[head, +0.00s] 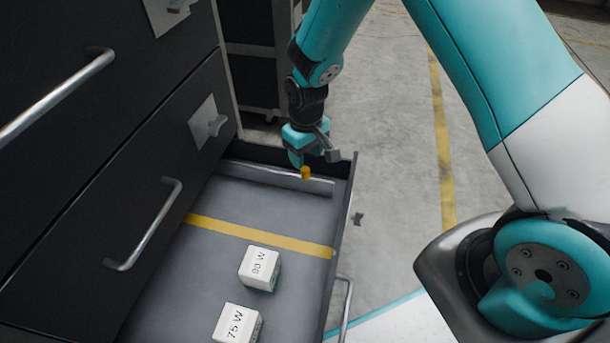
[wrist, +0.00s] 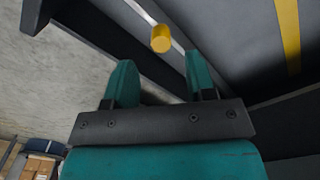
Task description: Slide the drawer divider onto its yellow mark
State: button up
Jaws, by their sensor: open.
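The drawer divider (head: 262,177) is a thin grey plate standing across the far end of the open drawer. It carries a yellow knob (head: 305,173), which also shows in the wrist view (wrist: 161,40). The yellow mark (head: 262,236) is a stripe across the drawer floor, nearer to me than the divider, with bare floor between them. It also shows in the wrist view (wrist: 288,35). My gripper (head: 308,158) is open and points down at the knob. In the wrist view the knob appears just beyond the fingertips (wrist: 160,65), in line with the gap between them, not gripped.
A white box marked 80 W (head: 259,268) and another marked 75 W (head: 237,323) sit in the drawer on the near side of the yellow mark. The dark cabinet front with handles (head: 150,225) rises at left. The drawer's outer wall (head: 343,225) bounds the right; concrete floor lies beyond.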

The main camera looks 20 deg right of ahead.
aim_at(306, 169)
notch_tip(306, 169, down, 6)
jog(key=shift+f+b, duration=0.1)
jog(key=shift+b, duration=0.8)
